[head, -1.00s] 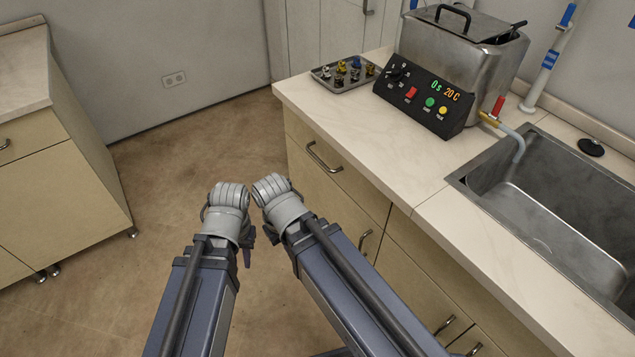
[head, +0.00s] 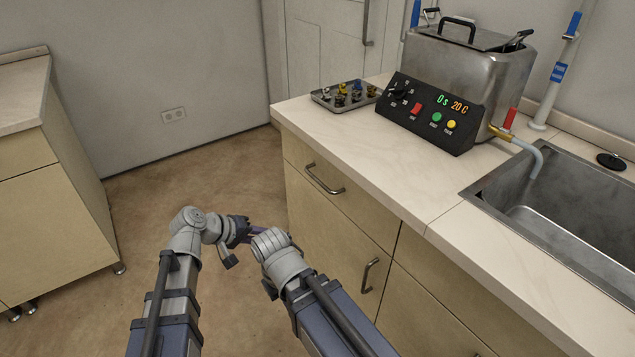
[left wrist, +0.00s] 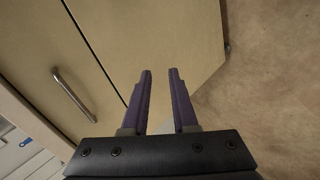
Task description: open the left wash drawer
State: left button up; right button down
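The left wash drawer (head: 345,199) is the upper drawer front under the left part of the counter. It looks flush with the cabinet. Its metal bar handle (head: 325,180) shows in the head view, and a bar handle also shows at the left in the left wrist view (left wrist: 73,95). My left gripper (head: 262,230) points toward the cabinet, short of it and lower than the handle; my right wrist partly hides it. In the left wrist view its purple fingers (left wrist: 160,72) are apart with nothing between them. My right gripper's fingers are hidden.
A lower front with a handle (head: 370,275) is below the drawer. On the counter (head: 400,185) stand a tray (head: 357,101) of small parts and a metal bath (head: 470,75) with a control panel. A sink (head: 560,215) is at right. The floor (head: 150,240) left of the cabinet is clear.

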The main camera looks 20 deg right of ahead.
aim_at(317, 179)
pick_arm(q)
jog(key=w+d+r+n+t+h, duration=0.25)
jog(key=w+d+r+h, duration=0.35)
jog(key=d+r, duration=0.35)
jog(key=shift+r+b+x, duration=0.1)
jog(key=shift+b+x, duration=0.3)
jog(key=shift+x, duration=1.35)
jog(key=shift+r+b+x, duration=0.15)
jog(key=shift+b+x, duration=0.25)
jog(key=shift+x, duration=1.35)
jog(key=shift+s+d, duration=0.1)
jog(key=shift+s, duration=0.05)
grip_shut()
